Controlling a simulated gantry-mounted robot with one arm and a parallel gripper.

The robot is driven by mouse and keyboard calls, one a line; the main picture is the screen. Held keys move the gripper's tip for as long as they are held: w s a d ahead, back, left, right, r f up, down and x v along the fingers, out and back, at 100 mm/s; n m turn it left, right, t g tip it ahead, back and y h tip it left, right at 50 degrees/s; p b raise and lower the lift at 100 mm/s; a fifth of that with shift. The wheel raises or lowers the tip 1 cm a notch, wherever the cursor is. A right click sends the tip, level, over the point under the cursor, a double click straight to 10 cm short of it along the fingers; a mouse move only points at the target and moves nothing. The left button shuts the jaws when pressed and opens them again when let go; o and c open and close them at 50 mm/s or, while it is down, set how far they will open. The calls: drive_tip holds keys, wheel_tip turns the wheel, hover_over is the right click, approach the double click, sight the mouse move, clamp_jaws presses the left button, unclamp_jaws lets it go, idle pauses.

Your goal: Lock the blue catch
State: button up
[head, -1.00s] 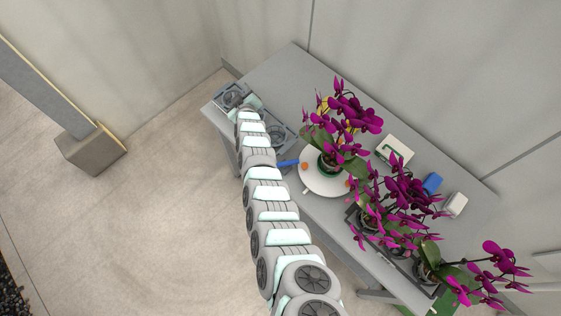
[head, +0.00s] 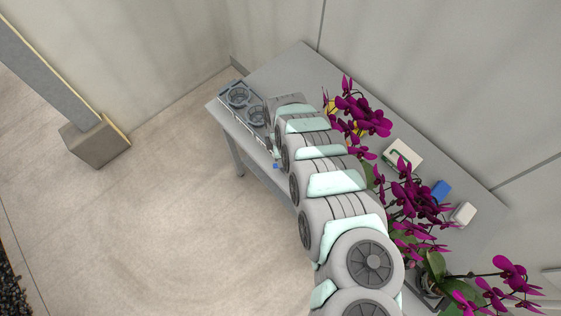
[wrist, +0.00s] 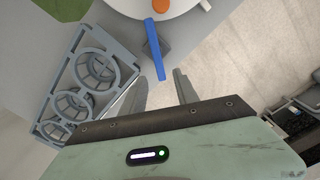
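The blue catch (wrist: 153,48) is a narrow lever at the edge of a white round turntable (wrist: 186,8) in the wrist view. Its far end is by an orange knob (wrist: 160,5), and a grey block (wrist: 158,47) is beside it. My gripper (wrist: 161,84) is open, its two fingers apart. The lever's near end shows just ahead of the fingertips, roughly between them; I cannot tell whether they touch. In the head view only a small blue bit of the catch (head: 275,166) shows, and my arm hides the turntable and my gripper.
A grey rack with round holders (wrist: 48,131) is left of my gripper in the wrist view, and at the far left table end in the head view (head: 238,97). Magenta orchids (head: 362,112), a white box (head: 402,155) and a blue block (head: 441,190) are on the right.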

wheel_tip(320, 180, down, 5)
drive_tip(key=shift+a+r, duration=0.1)
drive_tip(key=shift+a, duration=0.05)
drive_tip(key=shift+f, duration=0.5)
drive_tip(key=shift+c, duration=0.6)
clamp_jaws()
